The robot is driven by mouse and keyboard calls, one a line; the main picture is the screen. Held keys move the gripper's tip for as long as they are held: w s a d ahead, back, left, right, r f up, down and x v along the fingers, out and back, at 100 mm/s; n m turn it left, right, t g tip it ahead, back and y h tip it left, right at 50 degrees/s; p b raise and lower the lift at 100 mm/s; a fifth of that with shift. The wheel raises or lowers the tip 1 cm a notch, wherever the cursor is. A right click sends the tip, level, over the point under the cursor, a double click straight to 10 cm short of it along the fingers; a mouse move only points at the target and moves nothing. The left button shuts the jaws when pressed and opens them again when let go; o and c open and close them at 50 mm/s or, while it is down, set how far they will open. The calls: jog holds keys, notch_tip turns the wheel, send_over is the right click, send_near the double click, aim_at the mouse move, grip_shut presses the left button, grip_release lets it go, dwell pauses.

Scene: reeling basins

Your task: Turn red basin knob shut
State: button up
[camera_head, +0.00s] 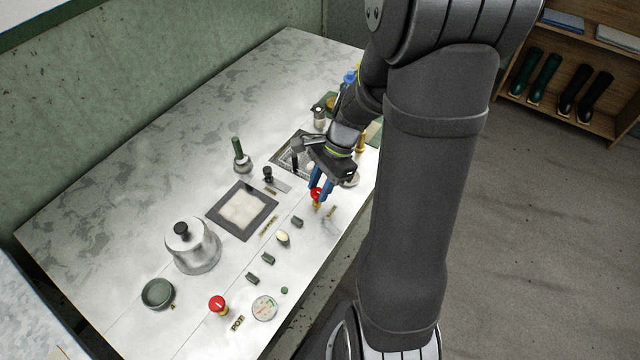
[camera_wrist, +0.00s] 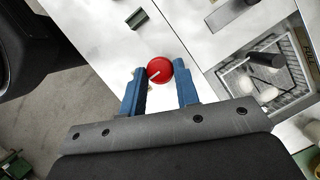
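A red knob (camera_head: 316,192) on a yellow base stands near the table's front edge, close to the dark-framed grated basin (camera_head: 276,158). In the wrist view the same red knob (camera_wrist: 160,71) shows its round top with a short white mark pointing to the lower left. My gripper (camera_head: 319,190) reaches down over it with two blue fingers. In the wrist view the fingertips (camera_wrist: 160,66) lie on either side of the knob with almost no gap. I cannot tell whether they press on it.
A second red knob (camera_head: 218,304) stands at the front left by a POT label (camera_head: 237,323). A metal bell-shaped lid (camera_head: 192,247), a green bowl (camera_head: 158,294) and a pale square basin (camera_head: 243,210) stand left of my gripper. Small green blocks (camera_head: 268,258) lie along the front.

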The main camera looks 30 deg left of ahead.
jog(key=o, duration=0.4)
jog(key=v, duration=1.7)
jog(key=shift+w+r, duration=0.15)
jog(key=x, duration=1.7)
jog(key=shift+f, duration=0.2)
jog(key=shift+r, duration=0.15)
